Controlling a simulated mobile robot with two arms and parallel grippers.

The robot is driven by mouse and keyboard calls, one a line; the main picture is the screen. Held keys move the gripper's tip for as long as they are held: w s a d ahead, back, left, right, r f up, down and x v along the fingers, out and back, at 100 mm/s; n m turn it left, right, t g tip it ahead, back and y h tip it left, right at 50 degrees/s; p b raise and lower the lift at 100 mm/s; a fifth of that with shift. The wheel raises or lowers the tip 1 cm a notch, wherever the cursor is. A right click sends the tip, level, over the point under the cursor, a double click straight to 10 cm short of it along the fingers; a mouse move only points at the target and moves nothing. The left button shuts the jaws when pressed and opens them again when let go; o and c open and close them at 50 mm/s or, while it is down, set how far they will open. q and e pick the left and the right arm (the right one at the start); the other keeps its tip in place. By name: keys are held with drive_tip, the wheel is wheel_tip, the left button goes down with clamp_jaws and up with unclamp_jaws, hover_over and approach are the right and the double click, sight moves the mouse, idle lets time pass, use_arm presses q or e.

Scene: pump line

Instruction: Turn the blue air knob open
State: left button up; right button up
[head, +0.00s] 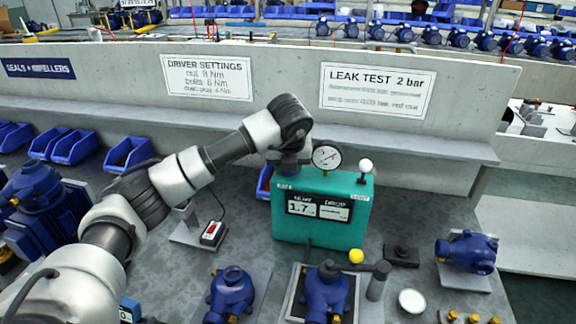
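The teal leak test box (290,228) stands on the grey bench, with a display reading about 1.7 on its front. A round pressure gauge (327,157) and a white ball-topped lever (365,166) rise from its top. My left arm comes in from the left and its gripper (287,166) points down at the box's top left corner. The wrist hides the fingers, so I cannot tell whether they are open or touch anything. I cannot make out the blue air knob; the gripper covers that corner of the box. My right gripper is not in view.
A blue pump (326,292) sits in front of the box beside a yellow ball knob (356,256). Another blue pump (467,251) lies at right, and a white round cap (411,301) near it. A low wall (290,100) with signs stands behind.

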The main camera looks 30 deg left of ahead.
use_arm(q)
drive_tip(key=shift+r, duration=0.1)
idle(0.3)
drive_tip(key=o, duration=0.9)
drive_tip(key=v, duration=1)
drive_tip(key=shift+d+r, duration=0.1)
drive_tip(key=shift+r, duration=0.25)
drive_tip(key=shift+s+f, duration=0.1)
drive_tip(key=shift+s, duration=0.05)
